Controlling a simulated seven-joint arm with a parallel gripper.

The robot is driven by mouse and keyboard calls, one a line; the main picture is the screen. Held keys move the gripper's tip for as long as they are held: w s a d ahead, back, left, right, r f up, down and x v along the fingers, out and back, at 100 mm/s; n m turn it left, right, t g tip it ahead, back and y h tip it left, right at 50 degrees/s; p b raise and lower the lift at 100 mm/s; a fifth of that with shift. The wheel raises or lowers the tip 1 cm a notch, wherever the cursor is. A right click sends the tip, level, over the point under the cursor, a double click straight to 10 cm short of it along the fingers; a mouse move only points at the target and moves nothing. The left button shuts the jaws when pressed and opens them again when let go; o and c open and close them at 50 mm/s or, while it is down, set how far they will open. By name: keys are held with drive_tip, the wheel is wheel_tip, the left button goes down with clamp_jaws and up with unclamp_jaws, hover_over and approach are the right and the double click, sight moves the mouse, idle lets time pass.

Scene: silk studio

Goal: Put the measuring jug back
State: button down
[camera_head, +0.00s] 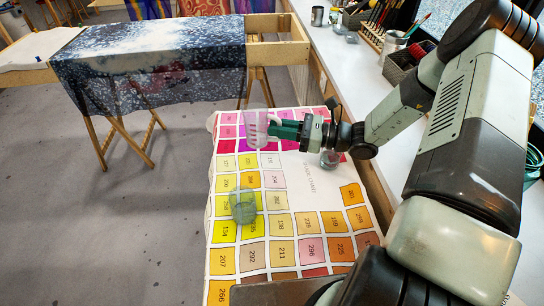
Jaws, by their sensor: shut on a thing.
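The measuring jug (252,128) looks like a clear, see-through vessel with reddish marks, over the far part of the colour chart. My gripper (270,130) reaches it from the right and is shut on its right side. The jug looks roughly upright. I cannot tell whether its base touches the chart or hangs just above it. The far side of the jug and the exact finger contact are too small to make out.
The colour chart (306,224) covers the table. A greenish glass jar (243,207) stands on it nearer me, and a small glass (331,158) stands below my wrist. A frame with draped dark cloth (150,60) is behind. The right counter (352,70) holds cans and brushes.

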drive_tip(key=w+f+m+t+h, duration=0.1)
drive_tip(key=f+m+t+h, duration=0.1)
drive_tip(key=f+t, duration=0.1)
drive_tip(key=w+d+f+m+t+h, duration=0.1)
drive_tip(key=w+f+m+t+h, duration=0.1)
drive_tip(key=f, duration=0.4)
drive_tip(key=w+d+f+m+t+h, duration=0.1)
drive_tip(key=f+m+t+h, duration=0.2)
drive_tip(key=f+m+t, duration=0.1)
drive_tip(key=shift+w+f+t, duration=0.4)
drive_tip(key=shift+f, duration=0.15)
drive_tip(key=c, duration=1.1)
unclamp_jaws()
